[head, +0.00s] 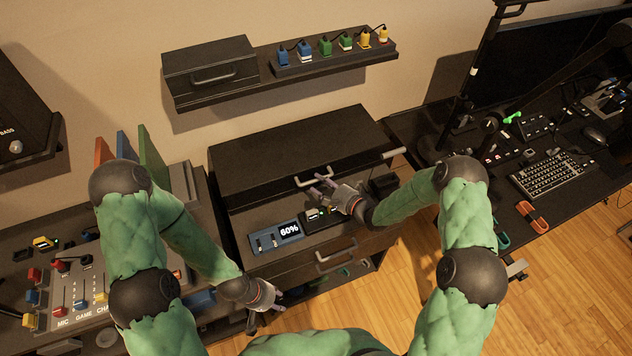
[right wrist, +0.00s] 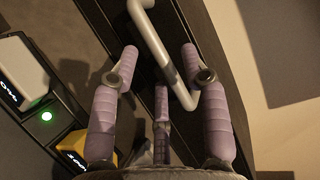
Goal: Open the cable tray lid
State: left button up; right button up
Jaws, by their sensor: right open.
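The cable tray lid (head: 290,148) appears to be the long dark lid on the middle cabinet, and it looks closed. Its silver bar handle (head: 314,178) is on the front side. My right gripper (head: 320,188) is open just in front of the handle. In the right wrist view the handle (right wrist: 164,48) runs diagonally between the spread purple fingers (right wrist: 158,62); I cannot tell whether they touch it. My left gripper (head: 270,298) hangs low at the cabinet's front left, away from the lid, and its finger opening is unclear.
A 60% display panel (head: 288,231) and a small socket unit (head: 318,216) sit on the cabinet top before the lid. A drawer handle (head: 336,256) is below. A wall shelf above holds a black box (head: 210,68) and several colored plugs. A mixer desk stands left, a computer desk right.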

jog(key=shift+x, duration=1.35)
grip_shut()
jog(key=shift+r, duration=0.15)
